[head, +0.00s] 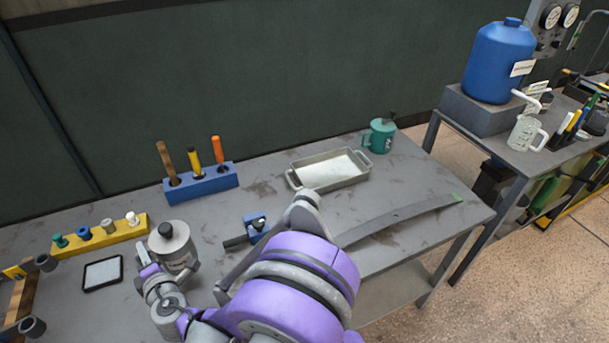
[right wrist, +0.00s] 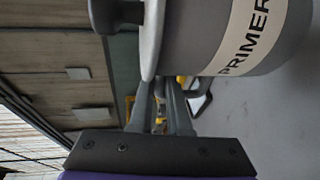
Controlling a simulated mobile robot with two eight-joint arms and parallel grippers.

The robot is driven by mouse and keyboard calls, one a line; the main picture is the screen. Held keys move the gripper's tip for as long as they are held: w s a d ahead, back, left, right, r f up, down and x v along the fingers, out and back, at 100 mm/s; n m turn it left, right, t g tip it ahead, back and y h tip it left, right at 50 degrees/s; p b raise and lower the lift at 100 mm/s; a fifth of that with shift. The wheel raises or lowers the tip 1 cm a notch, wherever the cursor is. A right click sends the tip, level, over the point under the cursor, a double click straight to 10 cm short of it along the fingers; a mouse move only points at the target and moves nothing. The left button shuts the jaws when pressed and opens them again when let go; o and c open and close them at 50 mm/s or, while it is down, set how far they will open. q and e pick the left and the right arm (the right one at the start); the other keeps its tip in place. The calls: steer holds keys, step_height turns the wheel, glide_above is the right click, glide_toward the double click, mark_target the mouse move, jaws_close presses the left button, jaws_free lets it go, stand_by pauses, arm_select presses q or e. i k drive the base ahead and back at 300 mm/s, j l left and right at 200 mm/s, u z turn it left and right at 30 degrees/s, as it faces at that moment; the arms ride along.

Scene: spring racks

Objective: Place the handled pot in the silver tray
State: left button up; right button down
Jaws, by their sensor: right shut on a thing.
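A grey pot (head: 174,250) with a pale lid and dark knob is at the front left of the bench. Its side reads PRIMER in the right wrist view (right wrist: 225,40). My right gripper (head: 158,282) is shut at the pot's near left side, apparently on its handle, which the gripper hides. I cannot tell whether the pot touches the bench. The silver tray (head: 297,178), shallow and rectangular with end handles, lies empty at the back of the bench, right of the pot. My left gripper is not in view.
A teal handled can (head: 381,136) stands behind the tray. A blue tool block (head: 202,186), a small blue clamp (head: 256,225), a yellow rack (head: 100,236) and a dark-framed plate (head: 103,273) surround the pot. A long curved leaf spring (head: 400,216) lies at the right front.

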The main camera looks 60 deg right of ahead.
mark_target(324, 176)
steer(key=k+l, duration=0.55)
steer(key=l, duration=0.25)
steer(key=k+l, duration=0.15)
steer(key=l, duration=0.6)
steer(key=i+l, duration=0.1)
steer(key=l, duration=0.3)
steer(key=i+l+z, duration=0.1)
steer(key=i+l, duration=0.15)
